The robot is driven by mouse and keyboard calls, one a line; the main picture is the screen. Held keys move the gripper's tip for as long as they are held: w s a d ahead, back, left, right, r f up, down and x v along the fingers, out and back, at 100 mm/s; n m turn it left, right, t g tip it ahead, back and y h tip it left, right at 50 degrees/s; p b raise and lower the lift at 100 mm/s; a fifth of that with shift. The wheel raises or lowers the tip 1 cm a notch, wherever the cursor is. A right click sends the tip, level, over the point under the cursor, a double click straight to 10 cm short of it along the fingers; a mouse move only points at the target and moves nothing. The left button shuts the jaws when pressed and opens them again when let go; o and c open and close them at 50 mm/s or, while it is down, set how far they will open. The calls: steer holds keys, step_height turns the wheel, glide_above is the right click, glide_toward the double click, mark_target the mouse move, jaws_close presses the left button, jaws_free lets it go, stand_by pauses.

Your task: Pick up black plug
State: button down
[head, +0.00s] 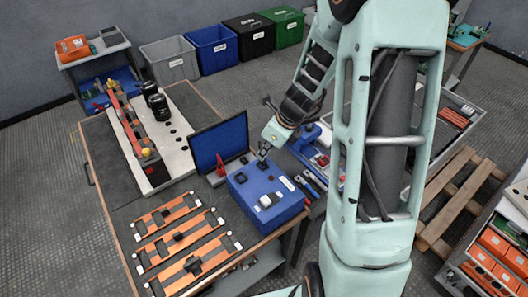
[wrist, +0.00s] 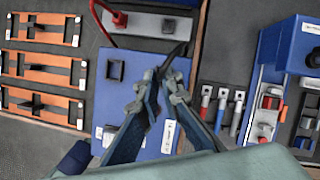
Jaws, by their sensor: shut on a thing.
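My gripper (wrist: 163,76) is shut on a slim dark piece, which I take to be the black plug (wrist: 178,53). The plug sticks out past the fingertips toward the upper right in the wrist view, tilted. Its lower end is hidden by the fingers. In the head view my gripper (head: 262,161) is over the back part of the blue box (head: 285,212); the plug is too small to make out there. A red plug (wrist: 120,18) with a red cable is on the grey strip beyond the box.
An upright blue panel (head: 219,146) stands behind the box. Orange frames (head: 183,239) lie left of it. Hand tools (wrist: 222,108) lie to the right, beside a blue unit (wrist: 285,55).

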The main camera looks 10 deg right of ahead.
steer(key=s+a+r+p, duration=0.2)
steer(key=s+r+p, duration=0.1)
steer(key=s+r, duration=0.8)
steer(key=shift+s, duration=1.4)
steer(key=shift+r, duration=0.1)
steer(key=shift+w, duration=0.1)
steer(key=w+a+p, duration=0.2)
steer(key=w+p, duration=0.6)
steer(key=w, duration=1.4)
steer(key=shift+a, duration=0.3)
stand_by(0.5)
steer(key=shift+f, duration=0.2)
stand_by(0.7)
